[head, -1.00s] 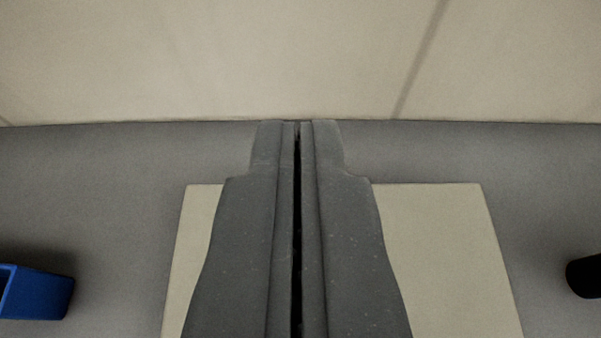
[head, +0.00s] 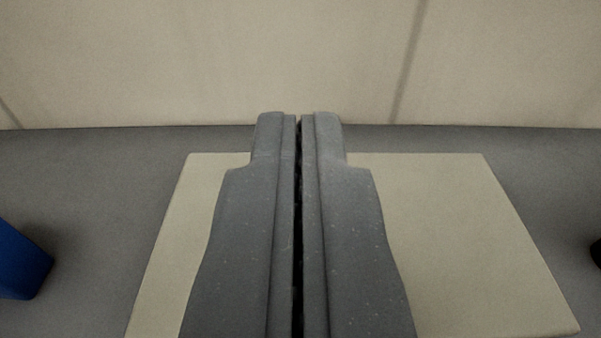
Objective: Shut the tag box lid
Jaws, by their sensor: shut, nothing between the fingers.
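My gripper (head: 300,122) is shut and empty, with its two dark grey fingers side by side in the middle of the head view. It is in front of a flat beige panel (head: 470,240) that lies on the grey surface and shows on both sides of the fingers. I cannot tell whether this panel is the tag box lid. No open lid or box walls are clearly visible. The gripper hides the middle of the panel, and I cannot tell whether the fingertips touch anything.
A blue object (head: 20,262) is cut off at the left edge. A black object (head: 596,252) barely shows at the right edge. A pale wall (head: 200,60) rises behind the grey surface (head: 85,185).

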